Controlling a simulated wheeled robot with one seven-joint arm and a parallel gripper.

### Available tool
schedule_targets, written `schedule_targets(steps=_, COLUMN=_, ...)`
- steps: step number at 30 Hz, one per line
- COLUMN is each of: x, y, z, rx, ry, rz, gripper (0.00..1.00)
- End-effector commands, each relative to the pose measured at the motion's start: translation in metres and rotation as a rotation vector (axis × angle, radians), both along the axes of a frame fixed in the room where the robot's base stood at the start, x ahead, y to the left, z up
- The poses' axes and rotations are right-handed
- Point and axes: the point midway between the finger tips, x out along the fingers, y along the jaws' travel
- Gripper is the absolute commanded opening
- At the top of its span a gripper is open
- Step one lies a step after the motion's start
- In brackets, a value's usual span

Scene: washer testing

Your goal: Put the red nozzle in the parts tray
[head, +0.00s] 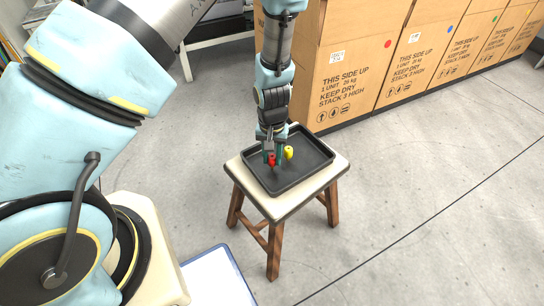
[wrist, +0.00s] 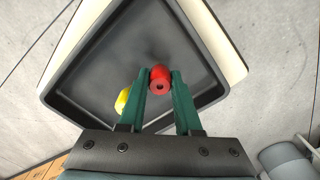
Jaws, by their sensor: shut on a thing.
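The red nozzle (head: 271,159) is between the green fingers of my gripper (head: 270,156), over the dark parts tray. In the wrist view my gripper (wrist: 160,82) is shut on the red nozzle (wrist: 160,80) near the fingertips, with the nozzle's end hole facing the camera. The parts tray (head: 315,160) is a black shallow tray on a stool, and it also shows in the wrist view (wrist: 85,80). I cannot tell whether the nozzle touches the tray floor. A yellow part (head: 289,152) is in the tray beside my gripper; in the wrist view it (wrist: 122,100) is partly hidden by the left finger.
The stool (head: 272,207) has a cream top and wooden legs. Several large cardboard boxes (head: 360,60) stand behind it. A blue-edged white panel (head: 215,278) is on the floor at the bottom. The grey floor to the right is clear.

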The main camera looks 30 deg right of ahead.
Motion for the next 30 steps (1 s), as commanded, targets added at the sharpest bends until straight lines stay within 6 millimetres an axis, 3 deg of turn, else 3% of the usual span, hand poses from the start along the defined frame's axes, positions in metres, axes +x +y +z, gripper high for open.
schedule_targets(steps=4, x=0.0, y=0.0, z=-0.004, rx=0.001, ry=0.001, rz=0.0, gripper=0.0)
schedule_targets(steps=5, x=0.0, y=0.0, z=-0.003, rx=0.0, ry=0.0, rz=-0.001, gripper=0.35)
schedule_targets(steps=12, x=0.0, y=0.0, z=-0.003, rx=0.001, ry=-0.001, rz=0.0, gripper=0.62)
schedule_targets(steps=23, x=0.0, y=0.0, z=0.005, rx=-0.001, ry=-0.001, rz=-0.001, gripper=0.62)
schedule_targets(steps=30, x=0.0, y=-0.001, z=0.049, rx=-0.003, ry=-0.002, rz=-0.003, gripper=0.62)
